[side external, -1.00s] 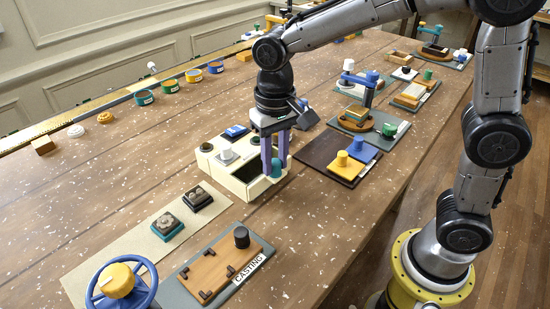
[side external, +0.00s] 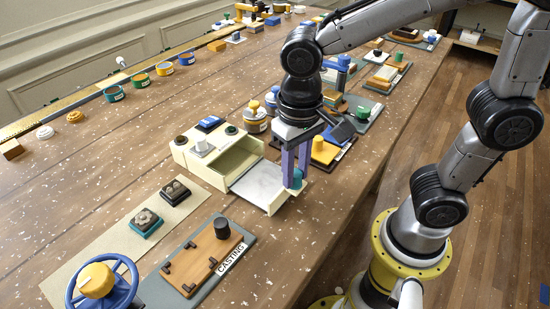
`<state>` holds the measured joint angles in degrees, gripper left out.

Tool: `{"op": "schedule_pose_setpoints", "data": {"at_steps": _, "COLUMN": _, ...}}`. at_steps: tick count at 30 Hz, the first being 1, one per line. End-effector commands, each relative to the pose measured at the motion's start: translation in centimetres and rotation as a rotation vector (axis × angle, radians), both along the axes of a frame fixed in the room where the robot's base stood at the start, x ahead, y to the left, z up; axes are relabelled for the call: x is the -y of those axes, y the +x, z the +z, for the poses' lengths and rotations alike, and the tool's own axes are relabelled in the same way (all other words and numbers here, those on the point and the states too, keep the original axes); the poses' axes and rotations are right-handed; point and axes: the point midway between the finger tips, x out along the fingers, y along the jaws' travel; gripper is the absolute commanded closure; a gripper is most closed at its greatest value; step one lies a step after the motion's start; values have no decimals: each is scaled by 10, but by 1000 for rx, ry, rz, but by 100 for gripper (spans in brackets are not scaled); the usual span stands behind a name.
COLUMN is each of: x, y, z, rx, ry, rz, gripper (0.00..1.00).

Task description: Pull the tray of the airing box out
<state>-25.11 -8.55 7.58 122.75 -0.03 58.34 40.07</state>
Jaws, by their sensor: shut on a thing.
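The airing box (side external: 190,150) is a cream box with knobs and a blue piece on its top, standing mid-table in the side external view. Its tray (side external: 258,183) is a pale open drawer that sticks well out of the box toward the lower right. I see a light, bare floor in it. My gripper (side external: 296,182) points down at the tray's outer end. It is shut on the tray's teal knob (side external: 297,180), which its purple fingers partly hide.
A board marked CASTING (side external: 205,258) and a blue wheel (side external: 122,290) stand at the front left. A board with a yellow knob (side external: 318,143) lies just behind my gripper. The table right of the tray's end is clear to its edge.

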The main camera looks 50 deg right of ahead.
Motion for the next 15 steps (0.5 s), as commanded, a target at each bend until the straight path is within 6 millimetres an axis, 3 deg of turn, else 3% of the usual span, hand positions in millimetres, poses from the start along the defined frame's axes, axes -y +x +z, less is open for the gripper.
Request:
{"op": "schedule_pose_setpoints", "data": {"at_steps": 12, "x": -1, "y": -6, "z": 2, "rx": 7, "ry": 4, "rz": -1, "gripper": 100}}
{"op": "schedule_pose_setpoints", "data": {"at_steps": 13, "x": -1, "y": -6, "z": 2, "rx": 7, "ry": 4, "rz": -1, "gripper": 64}}
{"op": "schedule_pose_setpoints", "data": {"at_steps": 15, "x": -1, "y": -6, "z": 2, "rx": 6, "ry": 5, "rz": -1, "gripper": 56}}
